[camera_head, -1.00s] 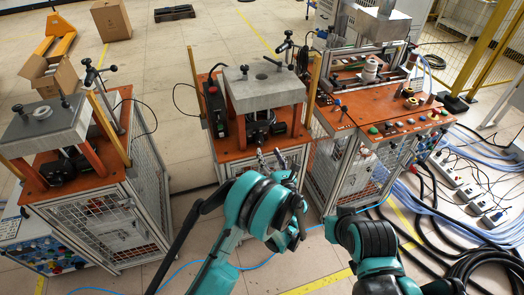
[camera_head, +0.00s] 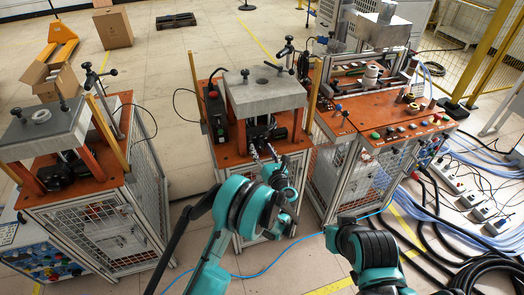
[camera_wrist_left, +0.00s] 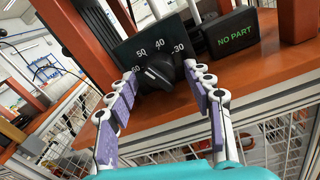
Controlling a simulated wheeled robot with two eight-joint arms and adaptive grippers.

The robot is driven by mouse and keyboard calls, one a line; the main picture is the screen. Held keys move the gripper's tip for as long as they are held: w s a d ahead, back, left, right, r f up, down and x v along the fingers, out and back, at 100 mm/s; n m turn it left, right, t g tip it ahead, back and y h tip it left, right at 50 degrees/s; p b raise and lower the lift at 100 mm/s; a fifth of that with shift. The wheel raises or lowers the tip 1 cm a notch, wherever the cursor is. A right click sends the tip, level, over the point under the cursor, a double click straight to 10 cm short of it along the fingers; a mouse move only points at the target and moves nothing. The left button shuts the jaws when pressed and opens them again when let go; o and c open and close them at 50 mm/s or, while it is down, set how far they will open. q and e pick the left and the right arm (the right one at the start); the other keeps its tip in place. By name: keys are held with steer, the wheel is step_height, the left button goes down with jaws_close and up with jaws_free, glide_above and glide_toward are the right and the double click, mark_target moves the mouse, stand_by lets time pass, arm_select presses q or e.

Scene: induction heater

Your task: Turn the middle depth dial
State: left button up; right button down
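The middle depth dial is a black knob (camera_wrist_left: 161,71) on a dark panel marked 30, 40, 50 and 60 in the left wrist view. The panel sits on the orange top of the middle station (camera_head: 229,157). My left gripper (camera_head: 263,152) is at the front of that station, below its grey block. In the left wrist view the left gripper (camera_wrist_left: 162,76) is open, with one fingertip on each side of the knob. I cannot tell whether the fingertips touch it. My right arm shows at the lower right in the head view, but its gripper is out of view.
A black box reading "NO PART" (camera_wrist_left: 231,38) stands right of the dial, close to the right finger. The left station (camera_head: 95,190) and the right station (camera_head: 385,125) flank the middle one. Cables (camera_head: 450,235) lie on the floor at the right.

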arm_select(q)
steer(key=c, duration=0.9)
steer(key=shift+n, duration=0.4)
steer(key=n+b, duration=0.2)
steer(key=n, duration=0.1)
steer(key=shift+n, duration=0.3)
steer(key=shift+n+b, duration=0.65)
steer(key=shift+n, duration=1.45)
steer(key=shift+r, duration=0.1)
steer(key=o, duration=1.1)
steer(key=shift+o, duration=0.2)
